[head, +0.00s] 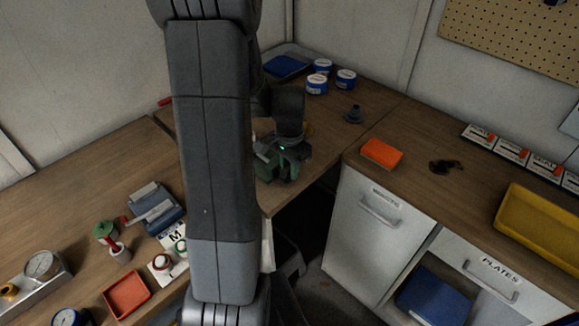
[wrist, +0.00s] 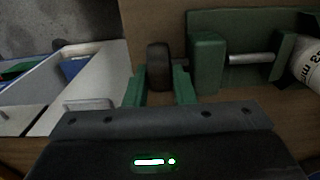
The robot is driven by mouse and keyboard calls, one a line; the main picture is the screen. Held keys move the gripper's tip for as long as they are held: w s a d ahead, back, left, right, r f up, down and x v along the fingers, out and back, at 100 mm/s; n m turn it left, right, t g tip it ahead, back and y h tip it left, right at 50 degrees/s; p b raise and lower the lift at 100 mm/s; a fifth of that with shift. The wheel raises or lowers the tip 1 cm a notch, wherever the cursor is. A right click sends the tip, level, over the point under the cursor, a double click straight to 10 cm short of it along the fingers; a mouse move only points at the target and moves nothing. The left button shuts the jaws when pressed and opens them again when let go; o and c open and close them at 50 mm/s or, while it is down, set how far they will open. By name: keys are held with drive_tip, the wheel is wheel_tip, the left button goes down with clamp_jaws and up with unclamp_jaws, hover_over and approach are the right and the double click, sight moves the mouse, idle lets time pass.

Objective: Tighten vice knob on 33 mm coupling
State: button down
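In the wrist view, the dark round vice knob (wrist: 158,66) sits between the two green fingers of my gripper (wrist: 160,85). One finger is on each side of it, and I cannot tell whether they press on it. Right of the knob are the green vice block (wrist: 207,62) and a bare metal screw rod (wrist: 250,58). The white coupling (wrist: 309,64), with partly cut-off dark lettering, lies in the vice at the right edge. In the head view, my gripper (head: 287,148) is over the green vice (head: 270,172) at the bench corner; the knob and coupling are hidden there.
An orange box (head: 382,154) lies on the right bench, with a yellow tray (head: 543,223) farther right. Gauges, a red tray (head: 127,295) and a blue-grey device (head: 155,207) are on the left bench.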

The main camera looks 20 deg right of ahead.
drive_tip(key=shift+d+r+y+p, duration=0.2)
drive_tip(key=shift+y+p, duration=0.2)
drive_tip(key=shift+p, duration=0.25)
drive_tip(key=shift+w+d+f+g+y+p, duration=0.1)
drive_tip(key=shift+f+g+y+p, duration=0.15)
drive_tip(key=shift+g+y+p, duration=0.4)
drive_tip(key=shift+y, duration=0.25)
drive_tip(key=c, duration=1.5)
unclamp_jaws()
